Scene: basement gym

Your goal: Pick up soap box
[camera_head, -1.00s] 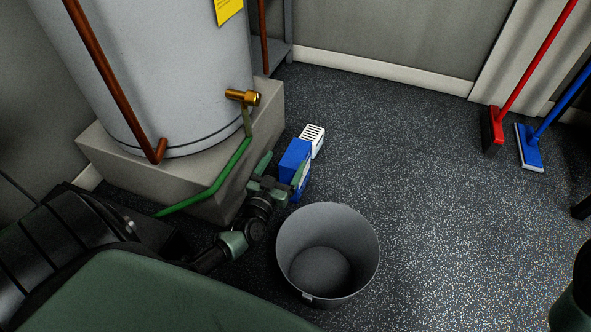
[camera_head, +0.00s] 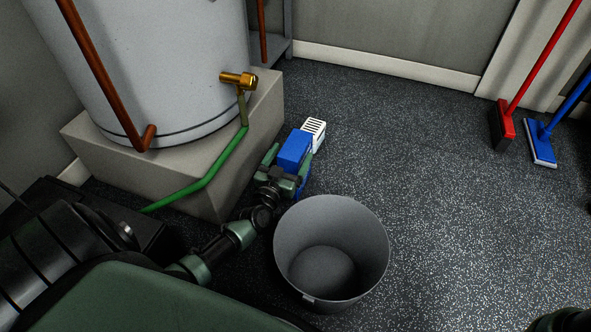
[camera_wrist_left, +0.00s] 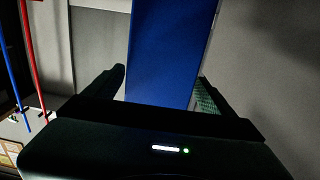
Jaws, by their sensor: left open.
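The soap box looks to be the blue box (camera_head: 295,148) standing on the floor beside the heater's plinth. My left gripper (camera_head: 288,161) is open, with one finger on each side of the near part of the blue box. In the left wrist view, the blue box (camera_wrist_left: 172,48) rises between the two fingers of the gripper (camera_wrist_left: 158,88). A gap shows by the left finger; whether the right finger touches is unclear. The lower part of the box is hidden by the gripper.
A grey bin (camera_head: 331,252) stands close to my left wrist. A white vented object (camera_head: 314,131) is right behind the blue box. The plinth (camera_head: 175,172) and green hose (camera_head: 212,172) are on the left. Red and blue brooms stand far right; the floor between is clear.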

